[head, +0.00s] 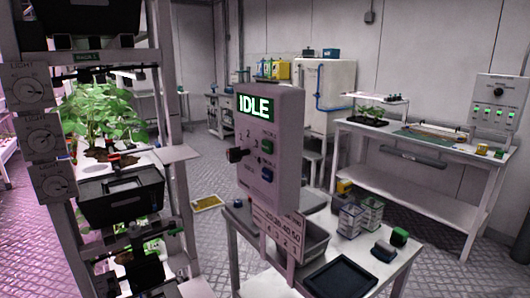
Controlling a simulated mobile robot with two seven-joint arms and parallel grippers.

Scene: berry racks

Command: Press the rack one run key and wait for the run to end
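A grey control box (285,165) stands on a post in the middle of the head view. Its lit screen (254,106) reads IDLE in white-green letters. The key labels are too small to read, so I cannot tell which belongs to rack one. A plant rack (168,100) stands at the left, with a small RACK 1 sign (86,57) on it. I cannot make out either gripper in the head view.
Three dial boxes, one marked LIGHT (27,85), line the rack's left post. A workbench (420,150) is at the right. Open floor (215,225) lies between rack and table.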

